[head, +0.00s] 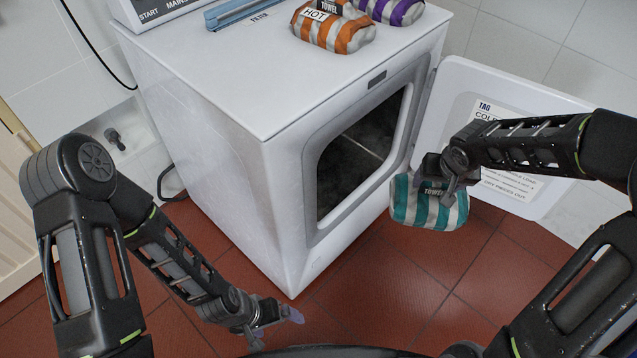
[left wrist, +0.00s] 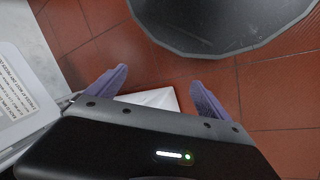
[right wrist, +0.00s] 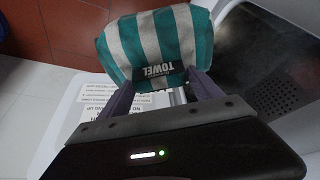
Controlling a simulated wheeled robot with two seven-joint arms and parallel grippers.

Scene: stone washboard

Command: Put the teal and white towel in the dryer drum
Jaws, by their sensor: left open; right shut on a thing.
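The teal and white striped towel (head: 428,206) is a rolled bundle with a "TOWEL" label. My right gripper (head: 446,192) is shut on it and holds it in front of the open dryer door, to the right of the drum opening. The towel also fills the top of the right wrist view (right wrist: 158,44), between the purple fingers (right wrist: 160,88). The dryer (head: 215,140) is a white box. Its drum (head: 350,170) is open and dark inside; no load shows in the part I see. My left gripper (head: 278,318) is open and empty, low by the dryer's front left corner.
The open door (head: 530,85) swings out to the right and carries paper labels. On the dryer top lie an orange striped towel (head: 352,38), a purple striped towel (head: 405,12) and a blue filter piece (head: 243,10). Red floor tiles (head: 385,290) in front are clear.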

